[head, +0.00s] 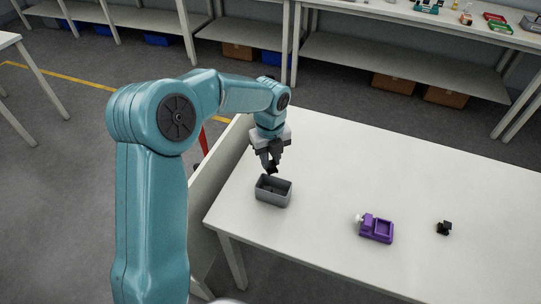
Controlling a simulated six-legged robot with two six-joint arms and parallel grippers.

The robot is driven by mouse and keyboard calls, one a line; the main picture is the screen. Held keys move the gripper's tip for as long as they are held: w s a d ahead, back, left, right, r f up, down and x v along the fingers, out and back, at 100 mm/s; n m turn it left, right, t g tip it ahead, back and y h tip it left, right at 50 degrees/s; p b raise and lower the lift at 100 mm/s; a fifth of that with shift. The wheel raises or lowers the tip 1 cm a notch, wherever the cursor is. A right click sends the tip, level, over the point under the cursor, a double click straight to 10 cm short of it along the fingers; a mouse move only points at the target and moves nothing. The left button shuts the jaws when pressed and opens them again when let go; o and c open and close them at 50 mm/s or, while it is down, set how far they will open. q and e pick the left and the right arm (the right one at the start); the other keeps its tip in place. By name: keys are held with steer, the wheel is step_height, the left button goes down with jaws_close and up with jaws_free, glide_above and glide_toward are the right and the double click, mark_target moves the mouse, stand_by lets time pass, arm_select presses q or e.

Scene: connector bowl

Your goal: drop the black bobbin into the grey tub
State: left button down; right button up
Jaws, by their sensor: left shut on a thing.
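My left gripper (270,163) points down just above the grey tub (271,200), over its back part. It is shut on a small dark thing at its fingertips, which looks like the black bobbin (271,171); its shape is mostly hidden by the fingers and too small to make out. The tub is an open rectangular box standing upright on the white table. I cannot see anything lying in the part of the tub that shows. My right gripper is not in view.
A purple holder (377,229) with a white knob stands on the white table (330,165), right of the tub. A small black part (444,228) lies farther right. The table between them is clear. Shelves with boxes stand behind.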

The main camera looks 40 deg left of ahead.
mark_target(271, 161)
arm_select(q)
steer(key=shift+w, duration=0.1)
steer(key=c, duration=0.9)
jaws_free()
steer(key=shift+o, duration=0.2)
steer(key=shift+r, duration=0.3)
step_height(271, 161, up, 16)
steer(key=shift+p, duration=0.3)
